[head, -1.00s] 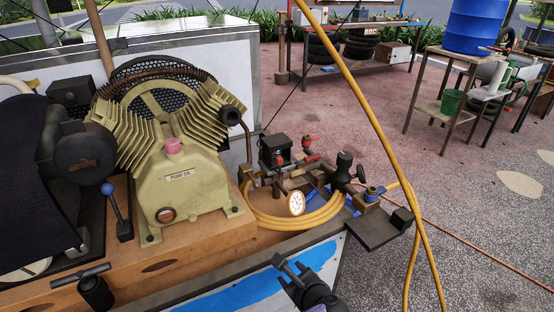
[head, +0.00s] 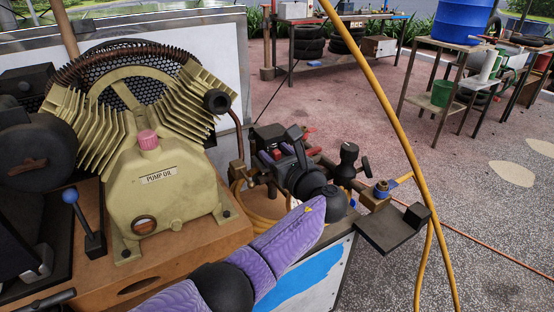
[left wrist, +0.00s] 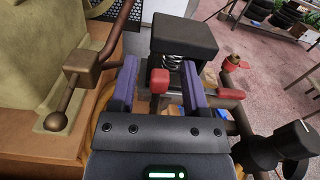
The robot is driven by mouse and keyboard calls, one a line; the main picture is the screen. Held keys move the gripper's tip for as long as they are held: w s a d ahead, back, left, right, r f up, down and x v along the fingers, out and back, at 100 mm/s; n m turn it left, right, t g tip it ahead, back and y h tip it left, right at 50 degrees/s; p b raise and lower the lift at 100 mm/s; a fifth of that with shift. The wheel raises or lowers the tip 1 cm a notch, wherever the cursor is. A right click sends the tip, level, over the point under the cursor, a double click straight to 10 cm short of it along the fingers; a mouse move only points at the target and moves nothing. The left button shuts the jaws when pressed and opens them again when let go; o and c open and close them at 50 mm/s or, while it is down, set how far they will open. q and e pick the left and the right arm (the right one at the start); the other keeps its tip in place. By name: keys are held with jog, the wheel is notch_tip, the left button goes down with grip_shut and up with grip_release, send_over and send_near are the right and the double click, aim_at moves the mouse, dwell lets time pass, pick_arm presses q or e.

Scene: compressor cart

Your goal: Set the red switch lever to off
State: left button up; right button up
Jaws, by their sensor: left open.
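The red switch lever (left wrist: 159,81) shows its red tip in the left wrist view, just in front of a black switch box (left wrist: 185,34) with a coil spring under its cover. My left gripper (left wrist: 160,88) is open, with one purple finger on each side of the lever. Gaps show between the tip and both fingers, so it is not clamped. In the head view, my left gripper (head: 277,156) is over the switch box beside the pump, and the red lever tip (head: 277,154) shows between its fingers. My arm hides the gauge. My right gripper is not in view.
The pump (head: 160,185) stands close on the left. A black-knobbed regulator (head: 348,160) and a red-handled valve (left wrist: 230,93) sit close on the right. A yellow hose (head: 385,105) crosses the right side. Open floor lies beyond the cart.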

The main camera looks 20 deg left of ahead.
pick_arm(q)
jog(key=shift+c, duration=0.3)
grip_shut()
